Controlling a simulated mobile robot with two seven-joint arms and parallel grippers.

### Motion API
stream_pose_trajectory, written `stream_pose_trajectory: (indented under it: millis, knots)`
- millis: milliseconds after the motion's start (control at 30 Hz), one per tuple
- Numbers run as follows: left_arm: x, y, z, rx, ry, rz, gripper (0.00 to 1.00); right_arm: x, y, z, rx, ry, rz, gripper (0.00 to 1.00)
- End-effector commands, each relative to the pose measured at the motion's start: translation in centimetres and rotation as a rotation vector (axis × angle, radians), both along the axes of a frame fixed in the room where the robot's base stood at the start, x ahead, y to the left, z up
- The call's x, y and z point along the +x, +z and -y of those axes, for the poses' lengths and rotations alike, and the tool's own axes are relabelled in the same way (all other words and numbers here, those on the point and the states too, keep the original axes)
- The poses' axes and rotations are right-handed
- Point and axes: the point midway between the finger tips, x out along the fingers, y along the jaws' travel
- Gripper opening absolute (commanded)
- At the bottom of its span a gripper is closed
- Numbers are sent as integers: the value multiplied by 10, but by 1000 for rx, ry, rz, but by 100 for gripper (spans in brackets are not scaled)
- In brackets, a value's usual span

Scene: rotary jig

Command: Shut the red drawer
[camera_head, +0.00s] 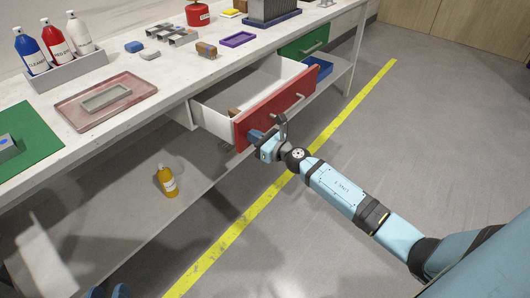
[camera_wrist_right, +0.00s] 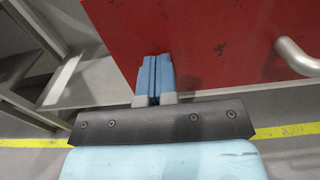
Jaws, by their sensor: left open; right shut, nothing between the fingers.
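The red drawer (camera_head: 275,110) stands pulled out from under the workbench, with its white inside showing. A small brown item (camera_head: 234,112) lies inside, near the front. A metal handle (camera_head: 299,97) is on its red front. My right gripper (camera_head: 257,136) is shut and empty at the lower left part of the red front, left of the handle. In the right wrist view its blue fingers (camera_wrist_right: 154,78) are together in front of the red face (camera_wrist_right: 215,40); I cannot tell if they touch. My left gripper (camera_head: 108,292) barely shows at the bottom edge, its two blue tips apart.
A green drawer (camera_head: 303,45) is right of the red one, with a blue bin (camera_head: 317,70) below it. The benchtop (camera_head: 175,75) holds bottles, a pink tray (camera_head: 125,88) and several parts. A yellow bottle (camera_head: 167,181) stands on the lower shelf. Floor in front is clear.

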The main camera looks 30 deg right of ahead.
Motion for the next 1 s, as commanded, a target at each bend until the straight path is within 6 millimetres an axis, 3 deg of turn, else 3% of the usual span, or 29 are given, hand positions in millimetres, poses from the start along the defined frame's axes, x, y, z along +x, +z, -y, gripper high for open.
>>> stream_pose_trajectory:
  millis: [200,467,700,1000]
  knots:
    - [1,13,9,-51,-19,77,43,45,-1,-11,-1,1,4,0]
    - [-4,55,21,-173,-66,268,43,111,-3,-39,0,1,3,0]
    - [0,13,24,-121,-93,143,43,158,-4,-58,1,1,2,0]
    - [1,-14,26,-80,-119,52,43,189,-2,-71,1,0,0,0]
